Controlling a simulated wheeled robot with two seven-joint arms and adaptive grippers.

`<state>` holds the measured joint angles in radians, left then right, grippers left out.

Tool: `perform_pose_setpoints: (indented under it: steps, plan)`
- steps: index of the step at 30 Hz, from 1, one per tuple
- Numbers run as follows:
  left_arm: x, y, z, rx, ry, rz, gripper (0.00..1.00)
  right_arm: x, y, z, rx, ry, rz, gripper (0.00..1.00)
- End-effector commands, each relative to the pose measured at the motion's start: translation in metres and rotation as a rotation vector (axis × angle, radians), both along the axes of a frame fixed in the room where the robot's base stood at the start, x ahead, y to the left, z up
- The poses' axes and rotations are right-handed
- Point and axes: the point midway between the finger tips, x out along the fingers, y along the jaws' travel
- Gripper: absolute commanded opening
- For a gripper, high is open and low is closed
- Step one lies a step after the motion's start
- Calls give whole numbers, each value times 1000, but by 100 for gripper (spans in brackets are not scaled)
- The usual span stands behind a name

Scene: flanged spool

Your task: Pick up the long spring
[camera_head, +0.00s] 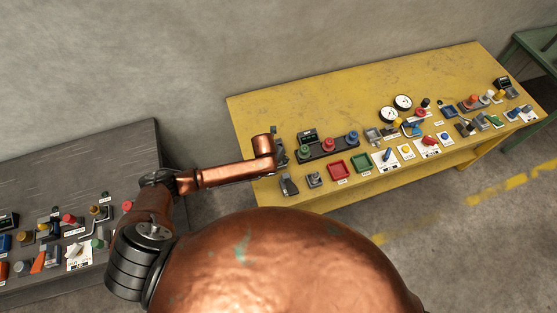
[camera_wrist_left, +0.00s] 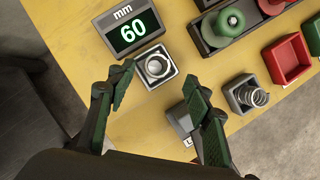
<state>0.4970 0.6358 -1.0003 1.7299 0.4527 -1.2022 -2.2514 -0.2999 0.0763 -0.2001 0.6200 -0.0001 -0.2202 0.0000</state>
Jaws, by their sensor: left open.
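A coiled metal spring (camera_wrist_left: 253,97) stands upright in a small grey holder (camera_wrist_left: 240,84) in the left wrist view, right of my fingers. In the head view that holder (camera_head: 314,180) is on the yellow table near its front left edge; the spring is too small to make out there. My left gripper (camera_wrist_left: 162,76) is open and empty, with one dark green finger on each side. A grey holder with a round metal piece (camera_wrist_left: 157,67) shows between the fingertips. In the head view the gripper (camera_head: 279,151) is over the table's left end, mostly behind my arm. My right gripper is not in view.
A dark rack (camera_head: 330,148) holds green, red and blue spools. A red tray (camera_head: 340,168) and a green tray (camera_head: 362,163) lie right of the spring holder. The yellow table's (camera_head: 300,98) back left is clear.

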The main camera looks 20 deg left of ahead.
Motion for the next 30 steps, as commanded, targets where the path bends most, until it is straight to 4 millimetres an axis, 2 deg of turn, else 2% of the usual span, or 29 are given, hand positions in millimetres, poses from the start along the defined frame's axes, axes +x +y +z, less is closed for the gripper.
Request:
perform_pose_setpoints:
  steps: [12, 21, 30]
  plan:
    - [22, 1, -41, 0, 0, 3, 47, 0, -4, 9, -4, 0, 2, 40]
    - [24, 0, -45, -1, -2, 1, 47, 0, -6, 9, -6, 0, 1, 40]
    - [24, 0, -44, -1, -2, 2, 26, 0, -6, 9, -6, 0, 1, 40]
